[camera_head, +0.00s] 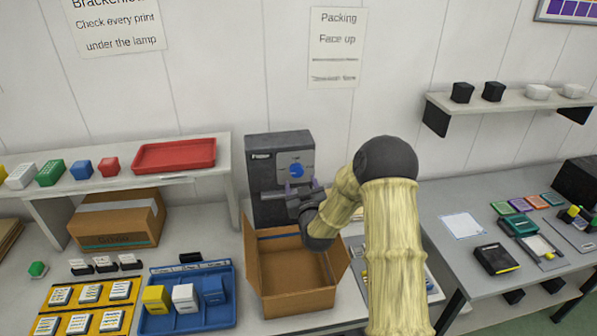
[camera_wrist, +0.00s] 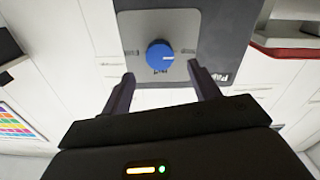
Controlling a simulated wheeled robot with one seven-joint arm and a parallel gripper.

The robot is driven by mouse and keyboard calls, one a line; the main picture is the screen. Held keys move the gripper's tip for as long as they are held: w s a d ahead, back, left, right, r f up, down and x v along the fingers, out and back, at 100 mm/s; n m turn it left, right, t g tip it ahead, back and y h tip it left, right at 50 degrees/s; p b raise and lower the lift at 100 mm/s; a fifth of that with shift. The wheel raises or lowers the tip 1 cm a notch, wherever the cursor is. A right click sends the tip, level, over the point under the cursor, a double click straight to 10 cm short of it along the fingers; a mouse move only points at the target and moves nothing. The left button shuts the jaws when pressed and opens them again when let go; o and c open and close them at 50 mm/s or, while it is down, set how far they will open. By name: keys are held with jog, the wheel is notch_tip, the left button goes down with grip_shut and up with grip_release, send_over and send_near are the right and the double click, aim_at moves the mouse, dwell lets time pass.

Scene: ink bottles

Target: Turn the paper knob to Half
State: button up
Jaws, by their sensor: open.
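The paper knob is a round blue dial (camera_head: 296,174) on a light plate on the front of a dark grey box (camera_head: 262,160) labelled "Paper". It also shows in the wrist view (camera_wrist: 159,55), ahead of the fingers, with a pale pointer mark on its face. Small labels surround the knob; I cannot read which one the pointer faces. My gripper (camera_wrist: 160,88) is open and empty, its two dark fingers apart. In the head view my gripper (camera_head: 302,190) is just below and in front of the knob, apart from it.
An open cardboard box (camera_head: 298,300) stands below my gripper. A blue tray (camera_head: 205,320) with bottles is left of it. A shelf with a red tray (camera_head: 174,154) is left of the dark box. My arm covers part of the table on the right.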

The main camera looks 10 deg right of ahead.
aim_at(297, 172)
jog(key=w+p, duration=0.1)
jog(key=w, duration=0.3)
jog(key=shift+w+p, duration=0.15)
jog(key=shift+p, duration=0.15)
jog(key=shift+w+d, duration=0.1)
jog(key=shift+w, duration=0.2)
jog(key=shift+s, duration=0.1)
jog(key=shift+a, duration=0.2)
jog(key=shift+c, duration=0.4)
jog(key=shift+d, duration=0.1)
jog(key=c, duration=0.9)
